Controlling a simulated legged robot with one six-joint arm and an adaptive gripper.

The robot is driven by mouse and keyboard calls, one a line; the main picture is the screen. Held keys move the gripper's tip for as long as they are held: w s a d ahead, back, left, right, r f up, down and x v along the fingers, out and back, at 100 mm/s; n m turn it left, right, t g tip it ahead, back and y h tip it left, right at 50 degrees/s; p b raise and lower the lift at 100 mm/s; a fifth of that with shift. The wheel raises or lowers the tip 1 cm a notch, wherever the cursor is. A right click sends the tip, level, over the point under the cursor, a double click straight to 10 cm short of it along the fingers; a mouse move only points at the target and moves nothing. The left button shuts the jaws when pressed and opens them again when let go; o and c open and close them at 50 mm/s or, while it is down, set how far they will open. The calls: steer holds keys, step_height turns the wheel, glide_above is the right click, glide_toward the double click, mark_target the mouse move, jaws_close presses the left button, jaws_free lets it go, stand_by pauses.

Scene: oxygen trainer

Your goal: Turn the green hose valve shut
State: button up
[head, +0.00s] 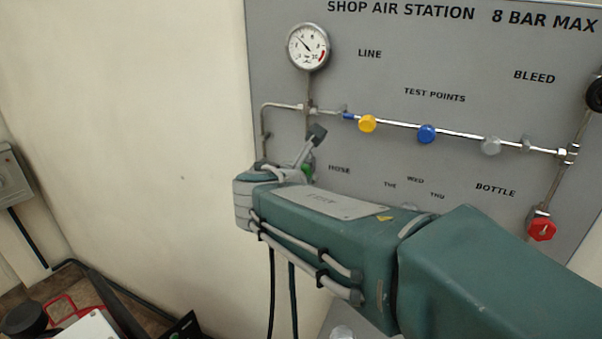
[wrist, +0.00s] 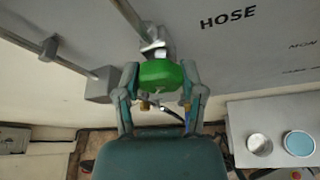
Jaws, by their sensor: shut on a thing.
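The green hose valve (wrist: 161,75) is a rounded green knob at the end of a metal pipe, near the HOSE label. In the wrist view it sits between the two fingers of my gripper (wrist: 160,84), which is shut on it with a finger against each side. In the head view only a small green part of the valve (head: 308,169) shows behind my gripper (head: 311,150); my arm hides the rest. How far the valve is turned cannot be told.
The grey panel (head: 375,85) carries a pressure gauge (head: 308,46), yellow (head: 367,123) and blue (head: 427,133) test point knobs and a red bottle valve (head: 542,229). A pipe (head: 264,130) runs beside my gripper. A shelf (wrist: 238,121) with two round tins is at right in the wrist view.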

steer(key=shift+f, duration=0.15)
stand_by(0.4)
steer(key=o, duration=1.2)
steer(key=shift+c, duration=0.2)
steer(key=shift+a, duration=0.1)
steer(key=v, duration=1.2)
steer(key=shift+f, duration=0.2)
